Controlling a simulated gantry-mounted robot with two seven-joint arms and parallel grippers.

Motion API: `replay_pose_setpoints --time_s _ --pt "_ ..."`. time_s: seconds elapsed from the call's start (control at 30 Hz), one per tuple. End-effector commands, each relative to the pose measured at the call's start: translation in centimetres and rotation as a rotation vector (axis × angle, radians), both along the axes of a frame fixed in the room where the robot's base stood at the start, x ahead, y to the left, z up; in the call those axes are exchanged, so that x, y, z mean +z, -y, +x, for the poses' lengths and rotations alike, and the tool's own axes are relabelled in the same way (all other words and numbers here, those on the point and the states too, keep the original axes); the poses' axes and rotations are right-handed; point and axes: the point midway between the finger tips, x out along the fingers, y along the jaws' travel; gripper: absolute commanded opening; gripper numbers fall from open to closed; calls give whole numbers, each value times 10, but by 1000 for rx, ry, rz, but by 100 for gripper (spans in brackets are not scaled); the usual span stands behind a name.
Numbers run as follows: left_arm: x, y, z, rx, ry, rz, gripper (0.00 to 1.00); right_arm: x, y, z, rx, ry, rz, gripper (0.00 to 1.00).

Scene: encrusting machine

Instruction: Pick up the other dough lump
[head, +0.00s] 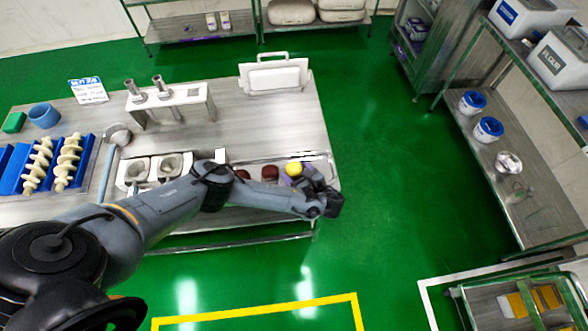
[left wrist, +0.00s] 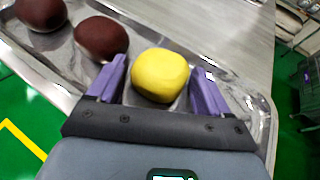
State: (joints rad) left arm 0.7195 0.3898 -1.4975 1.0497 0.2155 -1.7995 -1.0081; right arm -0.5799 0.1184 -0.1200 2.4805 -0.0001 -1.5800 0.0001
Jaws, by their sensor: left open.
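A yellow dough lump (head: 293,169) lies at the right end of a metal tray (left wrist: 235,88) near the table's front right corner. In the left wrist view the yellow lump (left wrist: 160,75) sits between the two purple fingers of my left gripper (left wrist: 159,66). The gripper is open, with a finger on each side and small gaps visible. Two dark brown lumps, one nearer (left wrist: 101,38) and one farther (left wrist: 41,13), lie to the left in the tray. In the head view my left gripper (head: 305,174) is partly hidden by its wrist. My right gripper is not in view.
White machine parts with round hoppers (head: 170,166) stand left of the tray, partly behind my arm. A white stand (head: 185,103), blue racks with screws (head: 70,162) and a white lidded tray (head: 274,75) are on the table.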

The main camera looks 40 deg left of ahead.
Motion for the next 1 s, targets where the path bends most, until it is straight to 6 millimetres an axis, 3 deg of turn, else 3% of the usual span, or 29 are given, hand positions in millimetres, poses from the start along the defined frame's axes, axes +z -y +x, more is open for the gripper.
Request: replay_pose_setpoints --time_s 0.1,0.4,0.77,1.0 --pt "0 0 0 0 0 0 79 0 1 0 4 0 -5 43" --pt "0 0 0 0 1 0 34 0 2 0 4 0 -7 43" --pt "4 0 1 0 2 -1 34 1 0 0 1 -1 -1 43" --pt "26 0 1 0 4 -2 34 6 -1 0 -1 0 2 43"
